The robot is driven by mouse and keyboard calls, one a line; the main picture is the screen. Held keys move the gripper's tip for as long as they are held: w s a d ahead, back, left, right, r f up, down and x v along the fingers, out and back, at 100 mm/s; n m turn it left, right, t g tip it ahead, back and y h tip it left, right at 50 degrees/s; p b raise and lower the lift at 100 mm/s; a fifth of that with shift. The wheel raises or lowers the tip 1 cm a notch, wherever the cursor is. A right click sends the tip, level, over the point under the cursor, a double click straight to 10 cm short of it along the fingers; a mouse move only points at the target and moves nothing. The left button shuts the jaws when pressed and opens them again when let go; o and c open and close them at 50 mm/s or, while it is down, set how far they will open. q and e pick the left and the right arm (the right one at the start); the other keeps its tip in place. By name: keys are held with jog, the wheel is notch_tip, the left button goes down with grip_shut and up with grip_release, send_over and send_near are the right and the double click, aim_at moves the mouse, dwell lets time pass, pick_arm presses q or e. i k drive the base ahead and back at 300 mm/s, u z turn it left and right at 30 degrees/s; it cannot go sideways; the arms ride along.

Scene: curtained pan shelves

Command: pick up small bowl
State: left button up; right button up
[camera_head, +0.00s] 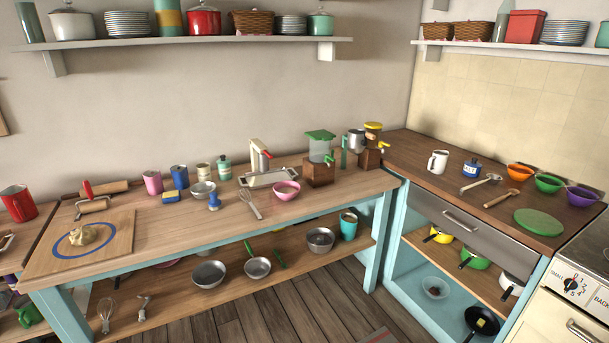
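Several bowls are in view, and I cannot tell which one is the task's small bowl. A pink bowl (287,193) and a small metal bowl (203,191) stand on the wooden worktable. Orange (520,173), green (549,183) and purple (583,196) bowls sit in a row on the right counter, near the wall. Metal bowls (209,275) and a deeper metal pot (320,239) are on the table's lower shelf. A pale bowl (435,289) is low in the blue cabinet. Neither of my grippers is in view.
The right counter has a mug (437,162), ladles and a green disc (539,222). A stove (585,285) stands far right.

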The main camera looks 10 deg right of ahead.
aim_at(287, 189)
jog(key=z, duration=0.7)
jog(key=i, duration=1.25)
jog(key=z, duration=0.7)
